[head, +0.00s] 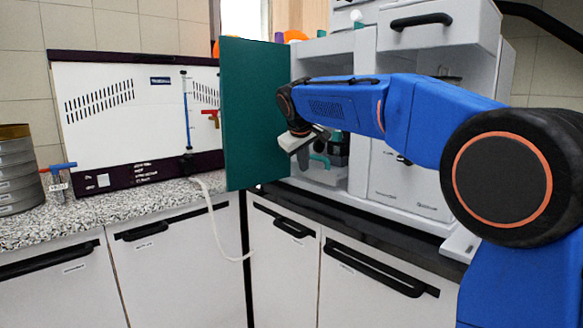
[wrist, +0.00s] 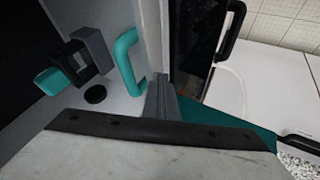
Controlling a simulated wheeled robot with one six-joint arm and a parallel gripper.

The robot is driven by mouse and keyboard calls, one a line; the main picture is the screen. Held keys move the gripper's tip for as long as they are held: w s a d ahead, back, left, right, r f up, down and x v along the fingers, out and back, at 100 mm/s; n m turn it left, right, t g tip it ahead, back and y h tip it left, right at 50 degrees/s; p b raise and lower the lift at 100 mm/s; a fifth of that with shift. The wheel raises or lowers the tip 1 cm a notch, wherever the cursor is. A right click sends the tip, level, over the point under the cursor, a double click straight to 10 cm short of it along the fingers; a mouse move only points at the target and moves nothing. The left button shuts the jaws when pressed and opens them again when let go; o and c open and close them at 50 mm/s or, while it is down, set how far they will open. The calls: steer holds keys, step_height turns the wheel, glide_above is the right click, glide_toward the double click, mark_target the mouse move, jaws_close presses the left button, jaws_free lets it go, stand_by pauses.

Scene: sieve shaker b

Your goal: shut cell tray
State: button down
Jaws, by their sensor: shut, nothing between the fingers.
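The cell tray cannot be told for certain. A teal curved handle (head: 320,159) shows low inside the open bay of the white cabinet, and a teal handle stands on a pale surface in the wrist view (wrist: 131,62). Left of it in the wrist view is a dark and grey block with a teal end (wrist: 47,82). My gripper (head: 300,142) is at the mouth of the bay, beside the open teal door, and partly covers the bay. Its fingers (wrist: 163,98) are shut and empty, just right of the teal handle in the wrist view, with no clear contact.
The teal door (head: 252,115) stands wide open at the bay's left. The white cabinet (head: 410,185) sits on a dark counter. A white panel unit (head: 125,110) and stacked sieves (head: 15,175) stand on the speckled worktop (head: 120,207). A pale hose (head: 215,215) hangs over the front.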

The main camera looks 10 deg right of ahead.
mark_target(313, 157)
steer(key=shift+w+d, duration=0.65)
steer(key=shift+d, duration=0.3)
steer(key=shift+w+d, duration=0.65)
steer(key=shift+d, duration=0.25)
steer(key=shift+r, duration=0.1)
